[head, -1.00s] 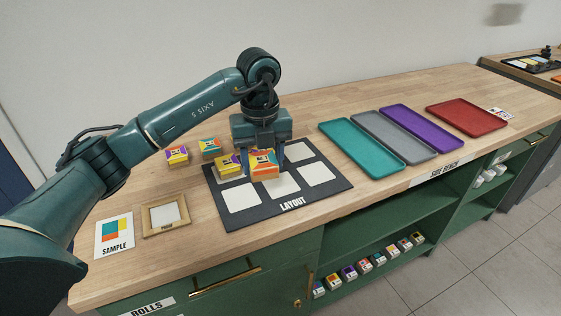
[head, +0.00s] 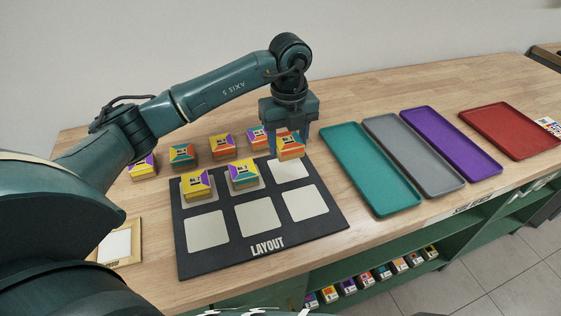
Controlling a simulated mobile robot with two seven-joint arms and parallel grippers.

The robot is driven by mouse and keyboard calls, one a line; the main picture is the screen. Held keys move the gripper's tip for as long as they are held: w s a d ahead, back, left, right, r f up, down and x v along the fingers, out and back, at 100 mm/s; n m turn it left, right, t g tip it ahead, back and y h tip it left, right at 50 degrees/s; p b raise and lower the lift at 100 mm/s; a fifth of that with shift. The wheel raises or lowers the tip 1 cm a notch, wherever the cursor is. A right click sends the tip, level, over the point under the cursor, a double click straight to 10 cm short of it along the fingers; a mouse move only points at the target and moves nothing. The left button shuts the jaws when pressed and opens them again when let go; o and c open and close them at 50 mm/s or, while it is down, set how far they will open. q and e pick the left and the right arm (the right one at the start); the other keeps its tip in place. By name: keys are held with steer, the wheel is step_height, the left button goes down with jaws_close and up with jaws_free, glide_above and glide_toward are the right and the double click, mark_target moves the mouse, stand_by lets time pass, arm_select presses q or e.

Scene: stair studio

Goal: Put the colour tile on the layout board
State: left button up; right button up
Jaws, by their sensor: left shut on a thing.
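My left gripper (head: 290,138) points down and is shut on an orange and yellow colour tile (head: 290,152). It holds the tile at the far right corner of the layout board, over the back edge of a blank pale square (head: 291,169). I cannot tell whether the tile touches anything below. The dark layout board (head: 262,262) lies on the bench with six squares. A yellow and purple tile (head: 197,193) sits on its back left square and another yellow tile (head: 241,180) on its back middle square. The three front squares are bare. My right gripper is not in view.
Several block-like tiles stand behind the board, such as a teal and orange one (head: 183,160) and a yellow one (head: 223,153). A teal tray (head: 371,180) lies close right of the board, then grey, purple and red trays (head: 508,128). A proof frame (head: 122,262) is at left.

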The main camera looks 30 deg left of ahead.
mark_target(287, 168)
arm_select(q)
step_height(287, 168, down, 5)
steer(key=shift+r, duration=0.15)
steer(key=shift+f, duration=0.3)
steer(key=shift+f, duration=0.2)
steer(key=o, duration=1)
steer(key=shift+r, duration=0.1)
